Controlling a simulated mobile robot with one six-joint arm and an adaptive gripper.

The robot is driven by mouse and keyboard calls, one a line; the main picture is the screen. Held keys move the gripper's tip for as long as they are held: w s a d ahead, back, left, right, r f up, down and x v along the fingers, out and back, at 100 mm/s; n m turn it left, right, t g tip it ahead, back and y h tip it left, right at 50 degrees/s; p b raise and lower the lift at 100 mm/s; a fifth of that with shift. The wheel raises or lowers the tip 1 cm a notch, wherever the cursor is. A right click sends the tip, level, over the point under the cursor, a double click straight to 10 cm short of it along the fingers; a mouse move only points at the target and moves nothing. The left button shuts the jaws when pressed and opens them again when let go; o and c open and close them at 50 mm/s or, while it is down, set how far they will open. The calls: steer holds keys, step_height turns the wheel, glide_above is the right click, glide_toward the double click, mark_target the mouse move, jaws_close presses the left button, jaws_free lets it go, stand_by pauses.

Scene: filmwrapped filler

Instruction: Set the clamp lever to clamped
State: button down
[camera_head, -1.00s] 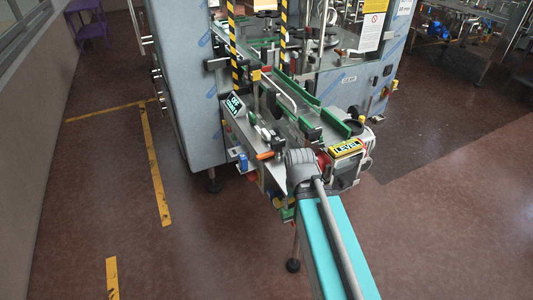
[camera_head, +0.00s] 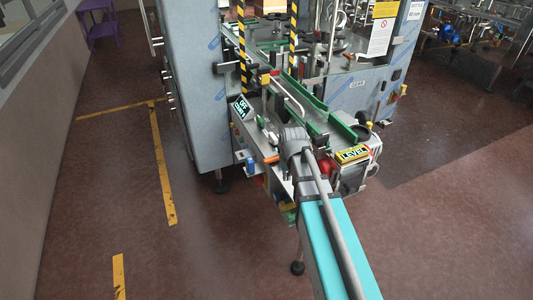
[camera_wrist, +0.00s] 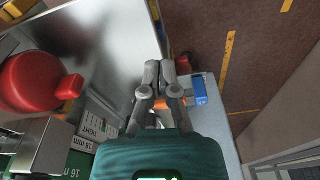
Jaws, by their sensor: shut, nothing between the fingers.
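An orange-handled lever (camera_head: 271,159), which looks like the clamp lever, sticks out from the near left edge of the conveyor table. In the head view my wrist is just right of it and hides my gripper. In the wrist view my gripper (camera_wrist: 158,72) is shut and empty, its fingers side by side. An orange piece (camera_wrist: 161,103) shows behind and between the finger links, probably the same handle; I cannot tell whether the fingers touch it. The lever's pivot and its set position are hidden.
A red round knob (camera_wrist: 32,80) and white scale labels (camera_wrist: 96,127) lie left in the wrist view. A blue box (camera_wrist: 201,89) is on the right. A yellow LEVEL sign (camera_head: 352,154) stands right of my arm. Green guide rails (camera_head: 338,128) run behind. Open floor lies left.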

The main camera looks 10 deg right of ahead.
steer(key=n+t+p, duration=0.2)
steer(key=p, duration=0.1)
glide_toward(262, 153)
step_height(262, 153, up, 3)
steer(key=shift+s+d+y, duration=0.4)
steer(key=shift+d, duration=0.1)
steer(key=shift+f+b, duration=0.2)
steer(key=shift+b, duration=0.3)
steer(key=b+x, duration=0.9)
steer(key=shift+w+f, duration=0.15)
steer(key=shift+f, duration=0.15)
steer(key=shift+s+d+r, duration=0.1)
steer(key=shift+s+d, duration=0.15)
steer(key=shift+s, duration=0.7)
steer(key=shift+s+d, duration=0.3)
steer(key=shift+s, duration=0.7)
steer(key=shift+a+n, duration=0.25)
steer(key=shift+n, duration=0.05)
steer(key=shift+s, duration=0.1)
